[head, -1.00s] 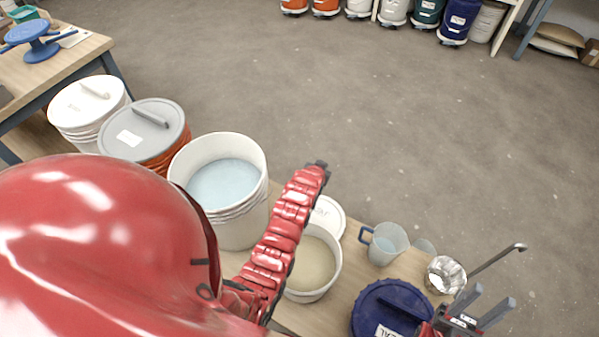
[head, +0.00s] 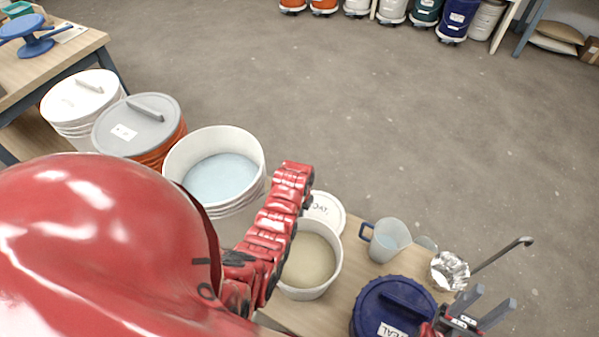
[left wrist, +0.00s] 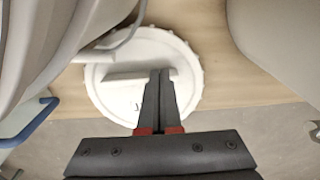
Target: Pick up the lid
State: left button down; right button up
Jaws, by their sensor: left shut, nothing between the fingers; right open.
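A round white lid (head: 326,212) with dark lettering lies on the wooden table behind the small tan-filled bucket, partly hidden by my left arm. In the left wrist view the white lid (left wrist: 112,92) has a scalloped rim and a bar handle (left wrist: 125,75). My left gripper (left wrist: 161,72) is shut and empty, its fingertips in line with one end of the handle; I cannot tell if they touch. It is hidden in the head view. My right gripper (head: 490,304) is open and empty beside the blue lid (head: 398,290) at the front right.
A tan-filled bucket (head: 337,260) and a taller bucket with pale blue liquid (head: 258,160) stand near my left arm. Lidded buckets (head: 140,128) stand at the left. The floor beyond is open.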

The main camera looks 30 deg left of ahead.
aim_at(315, 216)
pick_arm(q)
jog(key=shift+f, duration=2.05)
